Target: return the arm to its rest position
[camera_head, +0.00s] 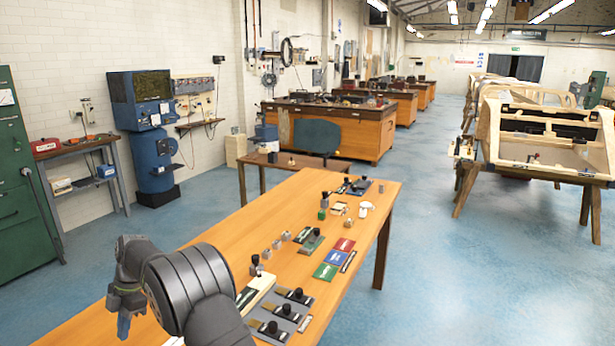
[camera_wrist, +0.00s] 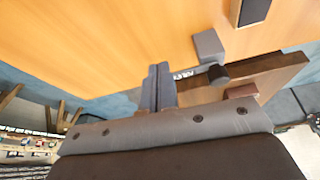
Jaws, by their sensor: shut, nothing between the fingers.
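My gripper (camera_head: 125,322) is at the lower left in the head view, pointing down beside the near left edge of the wooden table (camera_head: 215,237). In the wrist view my gripper's fingers (camera_wrist: 158,86) stand side by side, shut with nothing between them. The table top (camera_wrist: 100,40) fills the upper part of that view. A grey block (camera_wrist: 208,45) and a brown wooden piece with a dark knob (camera_wrist: 218,74) lie to the right of the fingers, apart from them as far as I can tell.
Tools with black knobs (camera_head: 298,295) lie close to my arm on the table. Red (camera_head: 344,245), green (camera_head: 325,271) and blue (camera_head: 335,257) cards lie beyond, with small metal pieces nearby. The table's left strip is mostly clear. A blue machine (camera_head: 151,130) stands by the wall.

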